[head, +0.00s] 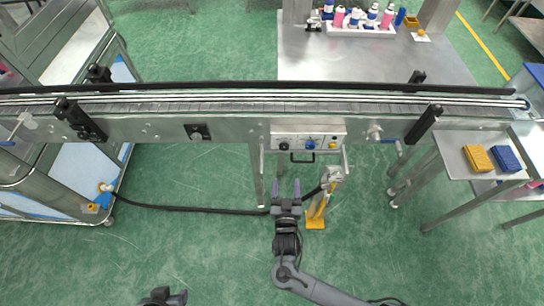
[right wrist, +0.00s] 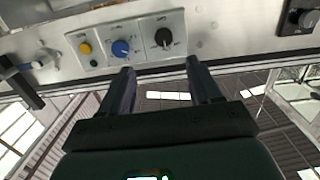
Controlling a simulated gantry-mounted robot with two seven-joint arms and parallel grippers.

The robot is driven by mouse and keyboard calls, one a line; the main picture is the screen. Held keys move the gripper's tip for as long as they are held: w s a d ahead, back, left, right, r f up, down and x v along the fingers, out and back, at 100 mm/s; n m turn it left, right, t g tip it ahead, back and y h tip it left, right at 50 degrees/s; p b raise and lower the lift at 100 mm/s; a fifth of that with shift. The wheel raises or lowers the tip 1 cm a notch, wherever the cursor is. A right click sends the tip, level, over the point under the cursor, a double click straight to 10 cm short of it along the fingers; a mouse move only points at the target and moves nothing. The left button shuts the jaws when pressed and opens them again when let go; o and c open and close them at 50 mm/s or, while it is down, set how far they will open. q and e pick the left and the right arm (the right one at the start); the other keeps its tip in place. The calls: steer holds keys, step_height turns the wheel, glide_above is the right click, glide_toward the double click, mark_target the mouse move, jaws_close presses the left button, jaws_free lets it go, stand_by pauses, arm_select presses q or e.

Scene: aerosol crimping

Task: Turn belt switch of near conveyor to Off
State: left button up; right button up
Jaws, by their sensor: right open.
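The near conveyor (head: 230,127) runs across the head view. Its control panel (head: 308,128) hangs on the front side and carries a black rotary knob (head: 284,145), a blue knob (head: 310,145) and a yellow one (head: 332,145). The right wrist view shows the black knob (right wrist: 163,37), the blue knob (right wrist: 120,48) and the yellow knob (right wrist: 85,48); their labels are too small to read. My right gripper (head: 286,187) is open and empty, in front of and below the panel, apart from the knobs. Its fingers point toward the black knob. My left gripper (head: 165,296) is partly visible at the bottom edge.
A yellow-footed stand (head: 315,220) is just right of my right gripper. A black cable (head: 190,209) lies on the floor. A side table (head: 455,152) with a yellow block and a blue block stands at the right. A glass-sided cabinet (head: 60,50) is at the left.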

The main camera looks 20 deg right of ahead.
mark_target(284, 148)
steer(key=shift+t, duration=0.5)
steer(key=b+x, duration=0.1)
steer(key=x, duration=0.3)
steer(key=b+x, duration=0.1)
steer(key=x, duration=0.3)
steer(key=b+x, duration=0.2)
steer(key=x, duration=0.1)
steer(key=shift+w+a+f, duration=0.1)
steer(key=shift+w+a, duration=0.05)
steer(key=shift+w, duration=0.3)
steer(key=shift+x, duration=0.9)
arm_select(q)
steer(key=f, duration=0.3)
steer(key=d+f, duration=0.1)
steer(key=f, duration=0.1)
steer(key=shift+s+f, duration=0.25)
steer(key=shift+f, duration=0.1)
steer(key=shift+d, duration=0.15)
arm_select(e)
steer(key=shift+c, duration=0.2)
steer(key=shift+c, duration=1.1)
steer(key=c, duration=0.8)
